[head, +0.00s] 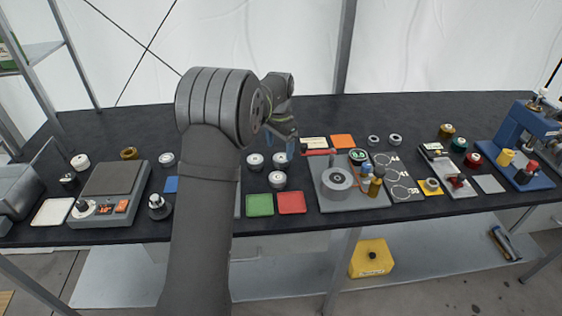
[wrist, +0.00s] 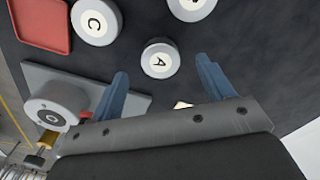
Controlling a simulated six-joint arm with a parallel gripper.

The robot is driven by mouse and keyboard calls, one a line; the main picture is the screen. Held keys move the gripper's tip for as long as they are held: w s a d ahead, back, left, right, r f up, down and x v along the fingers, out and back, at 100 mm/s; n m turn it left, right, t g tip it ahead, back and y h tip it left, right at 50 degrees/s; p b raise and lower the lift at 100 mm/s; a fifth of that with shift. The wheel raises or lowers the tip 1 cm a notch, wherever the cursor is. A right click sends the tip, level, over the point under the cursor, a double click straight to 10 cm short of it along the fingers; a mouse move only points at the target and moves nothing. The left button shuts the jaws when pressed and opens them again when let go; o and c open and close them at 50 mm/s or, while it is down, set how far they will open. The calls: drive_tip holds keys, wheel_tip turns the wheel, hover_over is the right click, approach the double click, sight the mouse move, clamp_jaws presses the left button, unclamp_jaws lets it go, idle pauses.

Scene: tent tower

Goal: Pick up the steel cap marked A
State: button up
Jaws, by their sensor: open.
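The steel cap marked A (wrist: 160,60) is a short round silver cap with a white top label, standing upright on the black table in the wrist view. In the head view it shows just below my gripper's fingers (head: 280,160). My gripper (wrist: 163,70) is open, with its two blue fingers apart and cap A ahead between the tips, nothing held. In the head view my gripper (head: 283,146) hangs over the middle of the table.
A cap marked C (wrist: 95,20) and another cap (wrist: 192,5), its letter cut off, stand close by. A red tray (head: 291,203) and green tray (head: 260,204) lie in front. A grey plate (head: 325,202) with a steel cylinder (head: 337,182) stands to the right.

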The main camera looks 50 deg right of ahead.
sight(281, 157)
drive_tip(key=f, duration=0.5)
drive_tip(key=shift+s+d, duration=0.1)
drive_tip(key=shift+d, duration=0.15)
drive_tip(key=c, duration=1.2)
